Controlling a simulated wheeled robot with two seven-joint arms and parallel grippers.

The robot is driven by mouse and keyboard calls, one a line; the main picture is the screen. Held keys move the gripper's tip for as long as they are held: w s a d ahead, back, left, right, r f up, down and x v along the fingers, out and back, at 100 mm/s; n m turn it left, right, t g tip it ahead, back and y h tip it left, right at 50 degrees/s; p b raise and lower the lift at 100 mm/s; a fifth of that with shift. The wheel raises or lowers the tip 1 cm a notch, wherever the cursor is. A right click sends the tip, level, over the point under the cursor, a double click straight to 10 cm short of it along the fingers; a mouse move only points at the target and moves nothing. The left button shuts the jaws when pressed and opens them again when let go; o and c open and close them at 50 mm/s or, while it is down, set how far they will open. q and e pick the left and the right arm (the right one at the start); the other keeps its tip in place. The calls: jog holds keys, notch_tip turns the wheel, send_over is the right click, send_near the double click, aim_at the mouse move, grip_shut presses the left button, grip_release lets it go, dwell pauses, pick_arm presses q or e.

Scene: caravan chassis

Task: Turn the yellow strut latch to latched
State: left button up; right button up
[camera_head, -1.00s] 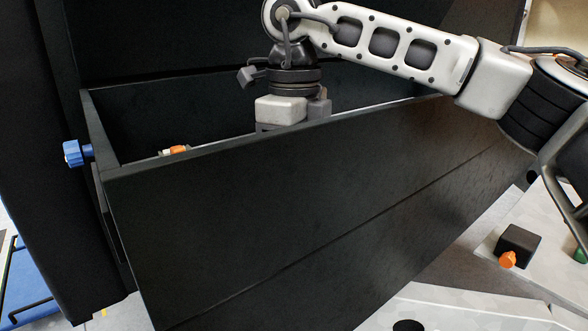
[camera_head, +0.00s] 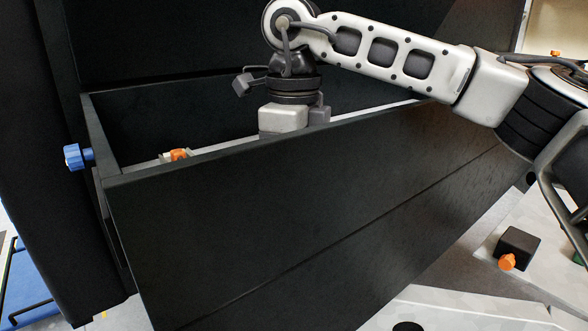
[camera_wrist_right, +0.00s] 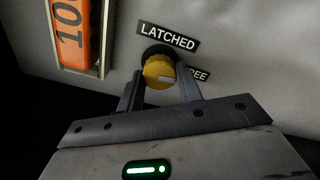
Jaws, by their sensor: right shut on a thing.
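The yellow strut latch knob (camera_wrist_right: 158,72) sits on a pale grey panel in the right wrist view. The "LATCHED" label (camera_wrist_right: 168,37) is above the knob. My right gripper (camera_wrist_right: 159,84) is shut on the knob, one finger on each side. In the head view my right gripper's body (camera_head: 284,118) reaches down into the black box, and its fingers and the knob are hidden behind the front wall. My left gripper is not in view.
An orange numbered piece (camera_wrist_right: 72,30) in a metal frame is left of the knob. The black box's front wall (camera_head: 300,205) stands close before my right gripper. A black block with an orange knob (camera_head: 507,262) is at lower right.

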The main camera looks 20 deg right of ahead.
jog(key=n+p, duration=0.1)
jog(key=n, duration=0.2)
jog(key=shift+r, duration=0.1)
jog(key=shift+n+p, duration=0.4)
jog(key=shift+n, duration=0.6)
jog(key=n, duration=0.3)
jog(key=shift+n+p, duration=0.4)
jog(key=n, duration=0.2)
jog(key=shift+n, duration=0.3)
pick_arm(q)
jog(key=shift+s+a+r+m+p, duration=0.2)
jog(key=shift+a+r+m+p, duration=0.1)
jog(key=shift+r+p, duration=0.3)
pick_arm(e)
jog(key=n, duration=0.5)
jog(key=shift+w, duration=0.1)
jog(key=shift+n, duration=0.3)
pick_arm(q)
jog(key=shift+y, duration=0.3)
pick_arm(e)
jog(key=o, duration=1)
